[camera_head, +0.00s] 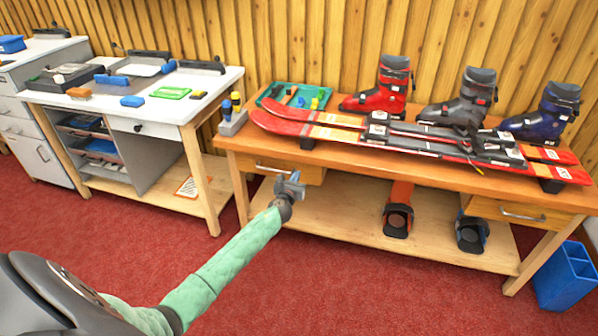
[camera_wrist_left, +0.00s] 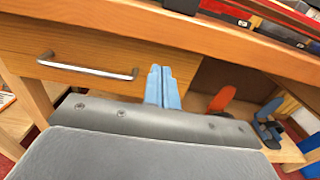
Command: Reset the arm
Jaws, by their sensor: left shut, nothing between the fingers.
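My left gripper (camera_head: 292,186) reaches in on a green-sleeved arm from the lower left in the head view. It is in front of the wooden bench (camera_head: 345,155), below the top's front edge, near the left drawer (camera_head: 285,171). In the left wrist view its blue fingers (camera_wrist_left: 162,88) are together with nothing between them. The drawer with its metal handle (camera_wrist_left: 88,66) shows behind them. Whether the fingers touch the bench cannot be told. My right gripper is not in view.
Red skis (camera_head: 330,132) lie along the bench top, with red (camera_head: 385,88), grey (camera_head: 465,100) and blue (camera_head: 547,115) boots behind. A green tray (camera_head: 300,92) holds tools. A blue bin (camera_head: 567,275) stands on the floor at right. Red carpet in front is clear.

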